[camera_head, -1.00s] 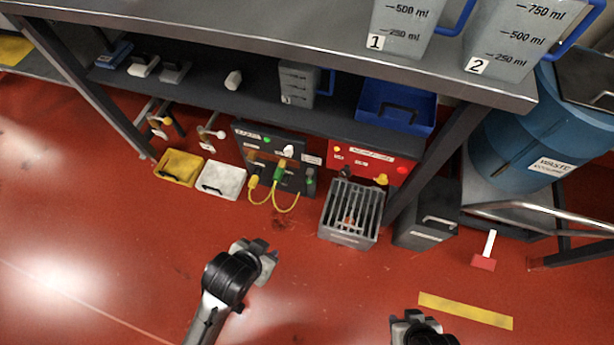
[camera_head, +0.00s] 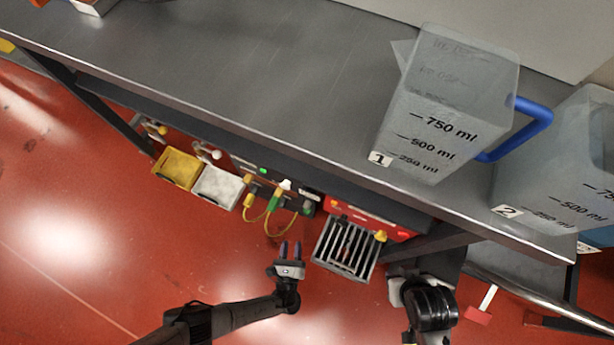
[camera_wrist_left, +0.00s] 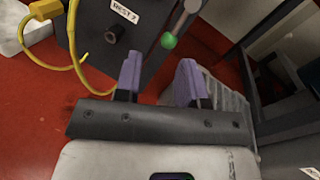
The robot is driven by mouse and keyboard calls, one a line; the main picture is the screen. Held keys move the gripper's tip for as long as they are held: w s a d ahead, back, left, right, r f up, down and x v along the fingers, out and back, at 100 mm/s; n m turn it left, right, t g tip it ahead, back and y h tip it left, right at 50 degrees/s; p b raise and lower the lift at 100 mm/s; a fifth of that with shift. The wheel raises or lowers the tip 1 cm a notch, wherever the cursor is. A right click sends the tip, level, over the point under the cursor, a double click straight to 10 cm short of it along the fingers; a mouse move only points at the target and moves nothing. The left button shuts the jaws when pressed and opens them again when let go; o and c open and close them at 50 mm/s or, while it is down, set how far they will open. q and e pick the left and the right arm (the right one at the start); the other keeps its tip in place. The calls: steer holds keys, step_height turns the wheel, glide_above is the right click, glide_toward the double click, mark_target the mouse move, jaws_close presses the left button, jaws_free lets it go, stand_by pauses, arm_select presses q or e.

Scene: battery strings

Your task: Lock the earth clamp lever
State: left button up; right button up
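In the left wrist view a pale lever rod with a green ball tip (camera_wrist_left: 169,41) sticks out beside a dark box (camera_wrist_left: 140,50) with a white label. I cannot pick out this lever in the head view, and I cannot tell whether it is locked. My left gripper (camera_head: 291,249) points toward the dark box, below the bench's front edge. Its two purple-grey fingers (camera_wrist_left: 161,80) are apart with nothing between them, and the green tip lies beyond the gap, not touched. My right gripper (camera_head: 428,303) is at the lower right; its fingers do not show clearly.
The steel bench top (camera_head: 230,70) overhangs the boxes. A slatted grey crate (camera_head: 345,250) stands just right of my left gripper. Yellow cables (camera_head: 268,215) loop from the dark box. A yellow block (camera_head: 177,168) and a white block (camera_head: 217,186) lie left.

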arm_select(q)
steer(key=d+m+h, duration=0.1)
steer(key=m+h, duration=0.1)
steer(key=m, duration=0.1)
steer(key=m+b, duration=0.2)
glide_toward(307, 209)
steer(key=w, duration=0.3)
steer(key=w+b, duration=0.1)
steer(key=w, duration=0.1)
steer(key=w+d+b, duration=0.1)
steer(key=w, duration=0.1)
steer(key=shift+w+r, duration=0.1)
steer(key=shift+w, duration=0.2)
steer(key=shift+w+d+r, duration=0.1)
steer(key=shift+w, duration=0.55)
arm_select(e)
steer(key=f, duration=0.2)
steer(key=s+f, duration=0.1)
steer(key=f, duration=0.1)
steer(key=shift+a+f, duration=0.15)
steer(key=shift+f, duration=0.2)
arm_select(q)
steer(key=shift+s, duration=0.15)
arm_select(e)
steer(key=shift+s, duration=0.1)
arm_select(q)
jaws_close()
